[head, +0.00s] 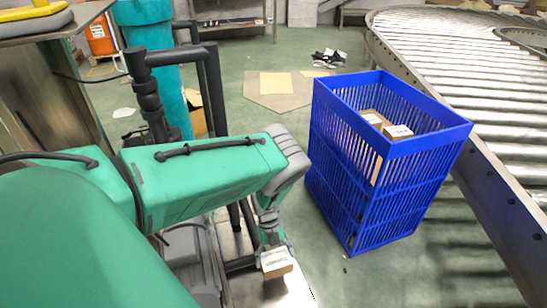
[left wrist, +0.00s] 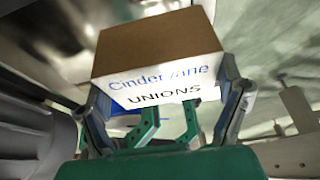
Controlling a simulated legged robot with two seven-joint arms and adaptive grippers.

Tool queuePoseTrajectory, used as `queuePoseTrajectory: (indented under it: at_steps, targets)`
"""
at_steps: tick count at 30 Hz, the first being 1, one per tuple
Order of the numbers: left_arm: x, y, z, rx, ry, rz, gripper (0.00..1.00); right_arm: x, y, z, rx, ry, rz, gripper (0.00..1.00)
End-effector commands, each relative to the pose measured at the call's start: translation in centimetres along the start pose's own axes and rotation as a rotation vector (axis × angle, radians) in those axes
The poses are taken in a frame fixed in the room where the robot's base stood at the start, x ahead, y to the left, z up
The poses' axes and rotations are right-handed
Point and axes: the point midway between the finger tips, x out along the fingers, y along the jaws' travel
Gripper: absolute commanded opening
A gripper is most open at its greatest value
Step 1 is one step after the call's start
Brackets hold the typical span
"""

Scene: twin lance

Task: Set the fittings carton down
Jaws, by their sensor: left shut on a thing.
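In the head view the carton is low in the middle, over a pale surface (head: 290,291) beside my base. I cannot tell whether it touches that surface. My right gripper is not in view.
A blue slatted crate (head: 440,138) stands on the floor to the right, with small cartons (head: 398,132) inside. A roller conveyor (head: 440,45) runs along the right.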

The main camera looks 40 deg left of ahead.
Motion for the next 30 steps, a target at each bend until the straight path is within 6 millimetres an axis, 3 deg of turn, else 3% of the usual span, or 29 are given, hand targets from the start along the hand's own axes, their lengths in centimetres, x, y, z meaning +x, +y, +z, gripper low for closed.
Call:
queuePoseTrajectory:
  at_steps: [3, 11, 16, 26, 27, 28, 30]
  targets:
    - [2.6, 0.2, 1.1, -0.001, 0.0, 0.0, 0.48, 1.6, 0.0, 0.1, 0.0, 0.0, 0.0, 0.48]
    - [4.5, 0.1, 1.9, -0.003, -0.001, -0.001, 0.48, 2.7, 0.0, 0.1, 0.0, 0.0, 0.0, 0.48]
    - [6.9, 0.2, 3.0, -0.002, -0.002, -0.001, 0.48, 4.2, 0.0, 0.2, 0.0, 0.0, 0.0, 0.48]
    - [7.1, 0.2, 3.1, -0.003, -0.002, -0.001, 0.48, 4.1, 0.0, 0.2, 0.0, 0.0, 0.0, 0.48]
    - [7.2, 0.2, 3.1, -0.003, -0.002, -0.001, 0.91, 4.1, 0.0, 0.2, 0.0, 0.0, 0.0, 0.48]
    - [7.2, 0.2, 3.1, -0.003, -0.001, -0.001, 1.0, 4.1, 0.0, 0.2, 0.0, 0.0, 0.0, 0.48]
    - [7.2, 0.2, 3.1, -0.003, -0.001, -0.001, 1.0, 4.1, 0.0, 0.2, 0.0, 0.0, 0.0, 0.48]
